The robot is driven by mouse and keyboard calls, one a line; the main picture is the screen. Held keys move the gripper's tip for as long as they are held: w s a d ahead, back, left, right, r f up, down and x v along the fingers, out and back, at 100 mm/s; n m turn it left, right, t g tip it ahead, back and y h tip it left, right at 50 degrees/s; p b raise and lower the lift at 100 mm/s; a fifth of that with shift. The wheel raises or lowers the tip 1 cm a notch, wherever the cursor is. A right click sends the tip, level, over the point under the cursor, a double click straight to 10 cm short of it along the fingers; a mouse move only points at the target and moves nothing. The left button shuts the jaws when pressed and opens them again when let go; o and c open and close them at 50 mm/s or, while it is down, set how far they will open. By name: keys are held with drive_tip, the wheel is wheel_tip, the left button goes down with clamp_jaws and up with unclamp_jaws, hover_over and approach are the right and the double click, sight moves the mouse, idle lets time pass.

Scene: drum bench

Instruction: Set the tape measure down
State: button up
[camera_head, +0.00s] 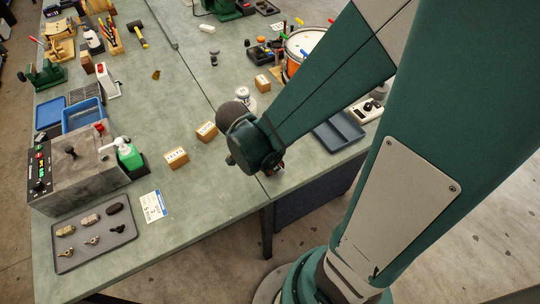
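The dark green wrist end of my arm hangs over the bench (190,228), close to its front edge. Just under the wrist a small dark and reddish bit shows, which may be part of my gripper (271,171) or of something at it. The wrist hides the fingers, so I cannot see whether they are open or shut. I cannot make out the tape measure anywhere; it may be hidden behind my wrist.
Two small labelled wooden blocks (176,158) stand left of my wrist. A white jar (242,94) is behind it. A grey parts tray (94,262) and printed card (153,206) lie front left.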

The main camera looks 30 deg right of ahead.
drive_tip(key=p+v, duration=0.2)
drive_tip(key=v, duration=0.9)
drive_tip(key=shift+a+r+p, duration=0.2)
drive_tip(key=shift+r+p, duration=0.1)
drive_tip(key=shift+p, duration=0.1)
idle(0.4)
wheel_tip(320, 180, up, 14)
drive_tip(key=a+n+t+y, duration=0.2)
drive_tip(key=n+t+y, duration=0.2)
drive_tip(key=n, duration=1.4)
drive_tip(key=shift+s+t, duration=0.15)
drive_tip(key=shift+t, duration=1.45)
drive_tip(key=shift+f, duration=0.1)
